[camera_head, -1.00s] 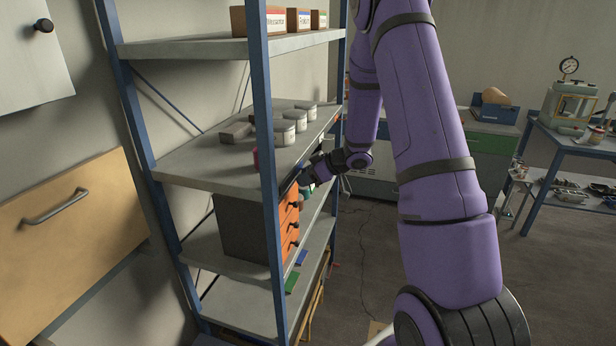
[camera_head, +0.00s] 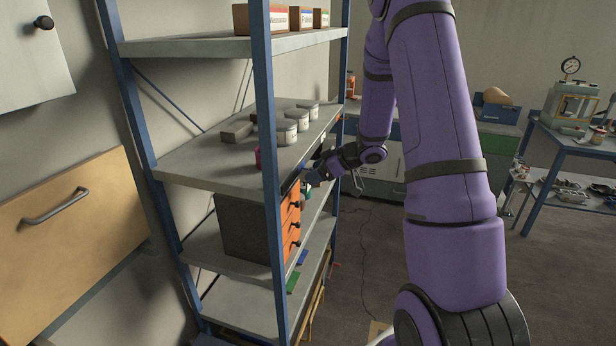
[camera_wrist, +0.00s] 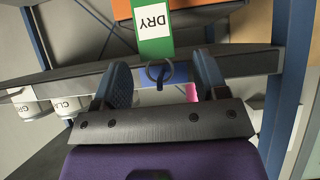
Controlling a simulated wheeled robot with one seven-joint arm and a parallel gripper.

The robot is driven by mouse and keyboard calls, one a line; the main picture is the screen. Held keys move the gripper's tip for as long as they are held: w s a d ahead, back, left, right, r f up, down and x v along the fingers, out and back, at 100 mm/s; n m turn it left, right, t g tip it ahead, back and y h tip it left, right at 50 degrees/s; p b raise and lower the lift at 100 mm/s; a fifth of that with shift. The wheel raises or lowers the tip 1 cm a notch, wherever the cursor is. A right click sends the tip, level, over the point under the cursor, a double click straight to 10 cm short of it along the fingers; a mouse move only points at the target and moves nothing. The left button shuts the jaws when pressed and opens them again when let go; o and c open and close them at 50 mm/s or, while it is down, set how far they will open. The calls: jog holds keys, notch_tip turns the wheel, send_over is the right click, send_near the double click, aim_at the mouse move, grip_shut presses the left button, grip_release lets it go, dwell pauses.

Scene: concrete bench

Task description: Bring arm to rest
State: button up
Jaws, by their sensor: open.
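My purple arm runs down the right half of the head view, and my gripper (camera_head: 312,176) is at the front edge of the middle shelf (camera_head: 190,165), beside the shelf unit. In the wrist view, the two dark fingers of my gripper (camera_wrist: 160,88) stand apart, with nothing seen held between them. A green tag (camera_wrist: 153,22) marked "DRY" with a ring lies just beyond the fingertips, near the shelf edge. I cannot tell whether a finger touches the ring.
The blue-posted shelf unit (camera_head: 268,150) stands close at the gripper's left. It bears lidded tins (camera_head: 287,132) and an orange-fronted drawer box (camera_head: 291,222). A blue workbench (camera_head: 560,150) is at the far right. Bare floor (camera_head: 400,240) lies between.

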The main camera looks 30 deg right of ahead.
jog(key=v, duration=0.7)
jog(key=shift+s+d, duration=0.15)
jog(key=shift+d, duration=0.05)
jog(key=shift+r, duration=0.1)
jog(key=s+a+r+m+t+h, duration=0.1)
jog(key=a+r+m+h, duration=0.15)
jog(key=r+h, duration=0.45)
jog(key=s+a+r+m+t+h, duration=0.1)
jog(key=s+a+r+m+h, duration=0.15)
jog(key=r, duration=0.85)
jog(key=s+a+r+m+g+y, duration=0.1)
jog(key=s+a+g, duration=0.1)
jog(key=s+a, duration=0.6)
jog(key=s+a+m+g+y, duration=0.1)
jog(key=s+a+g, duration=0.2)
jog(key=s+a, duration=0.4)
jog(key=s, duration=0.9)
jog(key=shift+a+r+m+g+y, duration=0.3)
jog(key=shift+a+r+y, duration=0.05)
jog(key=shift+r, duration=0.05)
